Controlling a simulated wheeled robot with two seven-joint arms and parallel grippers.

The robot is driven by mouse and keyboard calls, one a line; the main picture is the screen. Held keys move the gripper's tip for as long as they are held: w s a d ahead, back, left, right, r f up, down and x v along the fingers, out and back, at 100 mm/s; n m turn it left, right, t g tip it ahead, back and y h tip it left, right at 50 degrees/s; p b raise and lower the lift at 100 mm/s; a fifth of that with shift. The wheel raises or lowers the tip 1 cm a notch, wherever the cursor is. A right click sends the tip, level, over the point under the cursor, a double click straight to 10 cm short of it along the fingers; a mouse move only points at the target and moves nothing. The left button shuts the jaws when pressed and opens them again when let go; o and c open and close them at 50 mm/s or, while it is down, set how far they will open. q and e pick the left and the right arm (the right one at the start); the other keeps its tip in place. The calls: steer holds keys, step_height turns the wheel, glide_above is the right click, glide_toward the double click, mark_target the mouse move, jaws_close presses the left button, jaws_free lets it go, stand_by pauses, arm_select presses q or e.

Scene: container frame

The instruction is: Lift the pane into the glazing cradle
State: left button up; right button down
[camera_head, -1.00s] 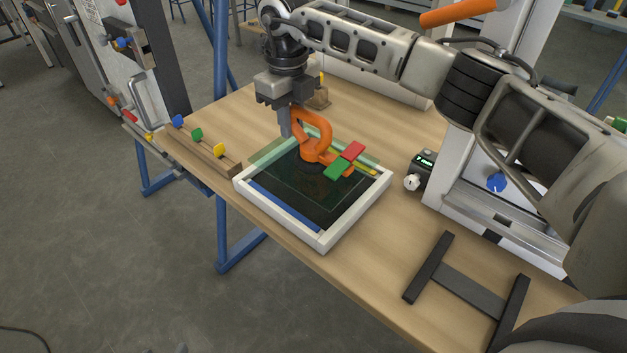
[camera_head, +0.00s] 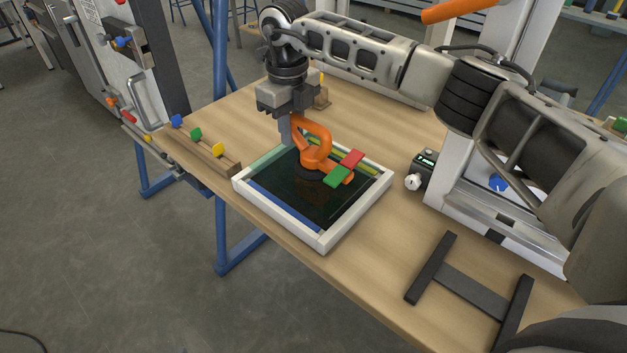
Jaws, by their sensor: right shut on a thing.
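My right gripper (camera_head: 291,132) is shut on the orange handle of a suction lifter (camera_head: 322,133). The lifter's round dark cup sits on the see-through dark-green pane (camera_head: 285,187). The lifter has a red tab (camera_head: 352,159) and a green tab (camera_head: 337,176) at its end. The pane lies flat within the outline of a white square frame (camera_head: 281,225), which I take to be the cradle. Whether the pane touches the frame's floor I cannot tell. A blue strip (camera_head: 283,206) runs along the frame's near-left inside edge. My left gripper is not in view.
A wooden rail with blue, green and yellow knobs (camera_head: 197,134) lies left of the frame. A small device with a display (camera_head: 426,163) stands to the right. A dark H-shaped stand (camera_head: 468,290) lies at the table's (camera_head: 350,270) front right. Wood around the frame is mostly clear.

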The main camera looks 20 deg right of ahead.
mark_target(293, 155)
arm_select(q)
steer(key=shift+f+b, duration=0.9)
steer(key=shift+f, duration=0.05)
arm_select(e)
steer(key=shift+f, duration=1.65)
steer(key=c, duration=1.2)
jaws_free()
steer(key=shift+c, duration=0.2)
